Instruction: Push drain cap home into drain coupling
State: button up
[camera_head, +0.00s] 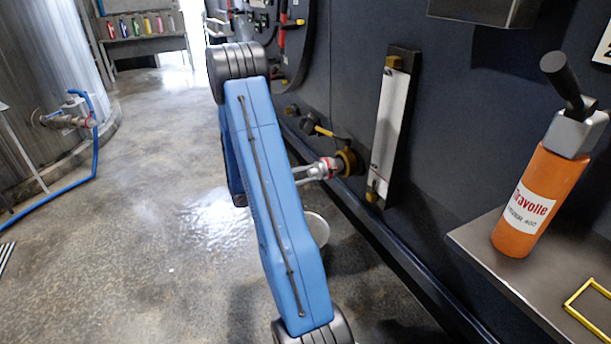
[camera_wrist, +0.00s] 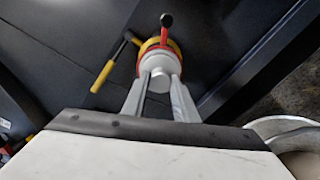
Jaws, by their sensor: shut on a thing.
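The drain cap (camera_wrist: 160,64) is a pale grey round piece with a small stub facing the wrist camera. My gripper (camera_wrist: 158,84) is shut on it, one finger on each side. Directly behind the cap is the yellow drain coupling (camera_wrist: 149,48), with a red band and a red lever (camera_wrist: 167,34) with a dark knob. In the head view the coupling (camera_head: 347,160) sticks out low on the dark wall, and my gripper (camera_head: 317,171) is at its left. The cap looks in line with the coupling and close to or touching it; how far it is seated is hidden.
A yellow-handled valve lever (camera_head: 325,132) is beside the coupling; it also shows in the wrist view (camera_wrist: 103,75). A white bucket (camera_head: 318,229) stands below. A sight gauge (camera_head: 388,130) is on the wall. An orange cylinder (camera_head: 527,205) stands on a metal shelf (camera_head: 480,243). Left floor is open.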

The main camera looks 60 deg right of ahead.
jog(key=shift+x, duration=0.85)
grip_shut()
jog(key=o, duration=1.4)
grip_release()
jog(key=shift+o, duration=0.2)
jog(key=v, duration=0.7)
